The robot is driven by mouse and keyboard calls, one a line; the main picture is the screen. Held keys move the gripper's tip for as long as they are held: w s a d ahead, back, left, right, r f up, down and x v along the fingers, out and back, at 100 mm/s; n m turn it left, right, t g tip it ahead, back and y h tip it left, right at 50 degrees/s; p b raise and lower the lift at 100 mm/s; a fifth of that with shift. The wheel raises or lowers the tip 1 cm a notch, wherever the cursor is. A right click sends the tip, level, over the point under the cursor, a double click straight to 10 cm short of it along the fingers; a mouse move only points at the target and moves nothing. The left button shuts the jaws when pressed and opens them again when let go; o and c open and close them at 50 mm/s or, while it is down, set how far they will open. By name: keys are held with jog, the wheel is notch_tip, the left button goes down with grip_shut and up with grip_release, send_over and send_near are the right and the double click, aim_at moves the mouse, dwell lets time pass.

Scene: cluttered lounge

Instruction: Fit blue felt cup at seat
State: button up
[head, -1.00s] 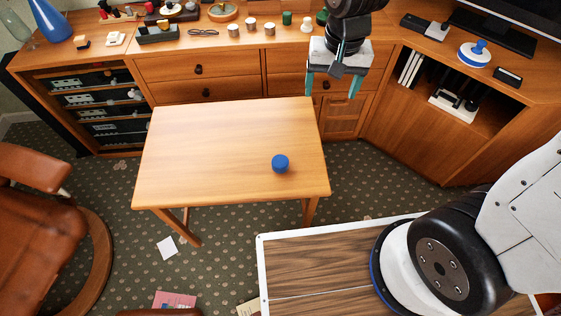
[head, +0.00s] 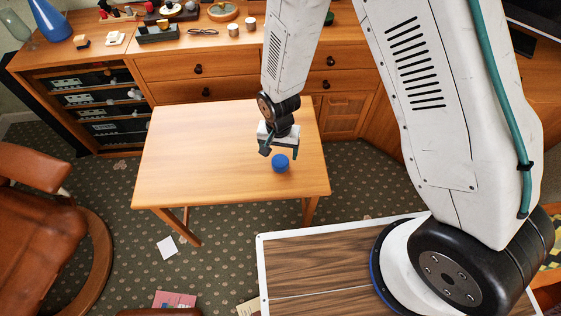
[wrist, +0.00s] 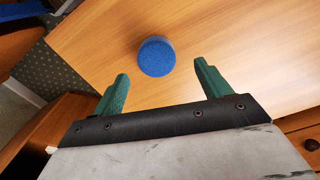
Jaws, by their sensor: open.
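The blue felt cup (head: 280,163) sits on the wooden table (head: 190,150), near its front right part. In the wrist view the cup (wrist: 156,57) shows as a round blue shape on the bare wood, beyond and between the two green fingertips. My gripper (head: 281,153) is open and empty, close behind the cup in the head view. In the wrist view the fingers of my gripper (wrist: 160,82) are spread apart and the cup is not between them. I cannot make out a seat for the cup in these frames.
The tabletop is otherwise clear. A wooden cabinet (head: 210,75) runs behind it, with a blue vase (head: 52,22), glasses (head: 203,32) and small tins (head: 234,30) on top. A brown leather chair (head: 38,215) stands at the left. Papers (head: 168,247) lie on the carpet.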

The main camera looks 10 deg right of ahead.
aim_at(280, 159)
jog(key=f, duration=0.4)
jog(key=shift+d+f, duration=0.25)
jog(key=shift+f, duration=0.05)
jog(key=c, duration=1)
jog(key=shift+r, duration=0.1)
jog(key=shift+c, duration=0.2)
